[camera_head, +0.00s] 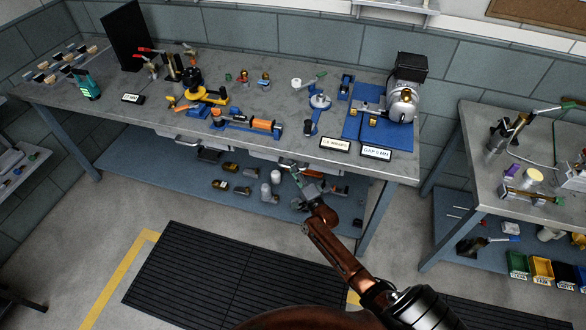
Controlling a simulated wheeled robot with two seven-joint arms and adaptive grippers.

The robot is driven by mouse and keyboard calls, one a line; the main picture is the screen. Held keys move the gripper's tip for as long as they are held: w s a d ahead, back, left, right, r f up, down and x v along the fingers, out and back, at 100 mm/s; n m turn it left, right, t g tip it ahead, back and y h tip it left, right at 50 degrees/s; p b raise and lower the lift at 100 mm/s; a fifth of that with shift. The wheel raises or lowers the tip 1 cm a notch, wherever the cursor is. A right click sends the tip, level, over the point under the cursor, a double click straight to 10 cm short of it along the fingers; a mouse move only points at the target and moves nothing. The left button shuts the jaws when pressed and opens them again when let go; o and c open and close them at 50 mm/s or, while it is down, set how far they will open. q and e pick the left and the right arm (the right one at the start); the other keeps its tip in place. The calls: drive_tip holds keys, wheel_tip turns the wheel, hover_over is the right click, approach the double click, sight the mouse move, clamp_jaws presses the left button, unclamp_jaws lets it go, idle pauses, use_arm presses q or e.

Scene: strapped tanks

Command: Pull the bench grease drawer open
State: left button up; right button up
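The long grey bench (130,80) runs along the wall. Under its front edge are low drawer fronts with handles: one at left of centre (180,138) and one near the middle (262,155). No readable label shows which is the grease drawer. All look shut or nearly so, but they are small and partly hidden. My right arm comes up from the lower right. My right gripper (296,176) is at the bench's front edge, near the middle drawer's right end. I cannot tell whether it touches a handle, or whether its fingers are closed. My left gripper is out of view.
A blue lower shelf (150,170) holds cans and small parts. The bench top carries several tools, a blue mat (362,128) with a motor (402,100), and label cards. A second bench (470,125) stands at right. A black floor mat (210,270) lies in front.

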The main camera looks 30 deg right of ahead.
clamp_jaws()
idle(0.4)
